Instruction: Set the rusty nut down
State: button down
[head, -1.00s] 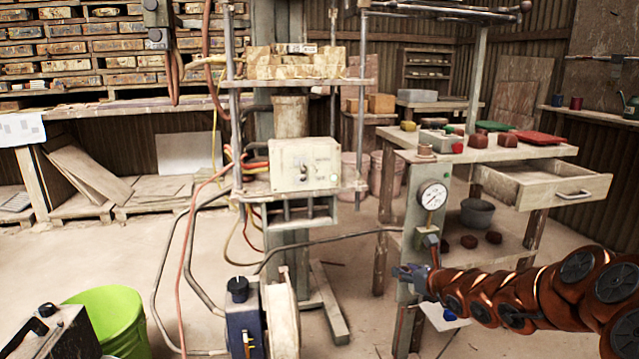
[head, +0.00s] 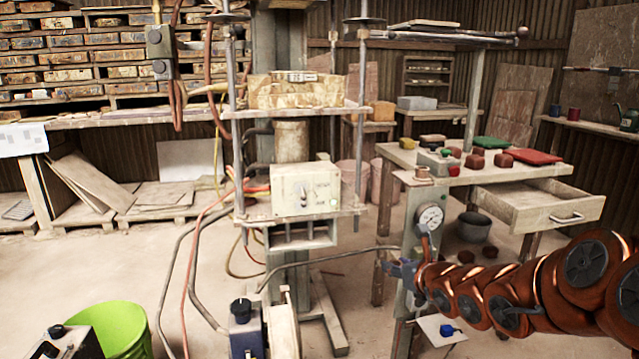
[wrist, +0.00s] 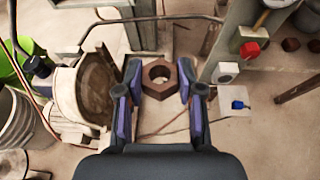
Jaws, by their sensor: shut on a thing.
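The rusty nut (wrist: 149,90), a dark brown hexagonal ring with a round hole, sits between the fingertips of my gripper (wrist: 159,73) in the wrist view. My gripper is shut on it, with one purple-blue finger on each side, and the floor shows behind it. In the head view my gripper (head: 391,267) is at the end of the orange-brown arm, in front of the bench post with the gauge. The nut cannot be made out clearly there.
The bench (head: 520,173) holds red and green pieces, with an open drawer (head: 545,211) at its right. A pressure gauge (head: 431,217) is close to my gripper. The press (head: 305,192) with cables stands left. A lime-green bin (head: 125,328) is at lower left. Floor between is mostly bare.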

notch_tip(320, 180, up, 31)
jog(key=p, duration=3)
jog(key=shift+r, duration=0.2)
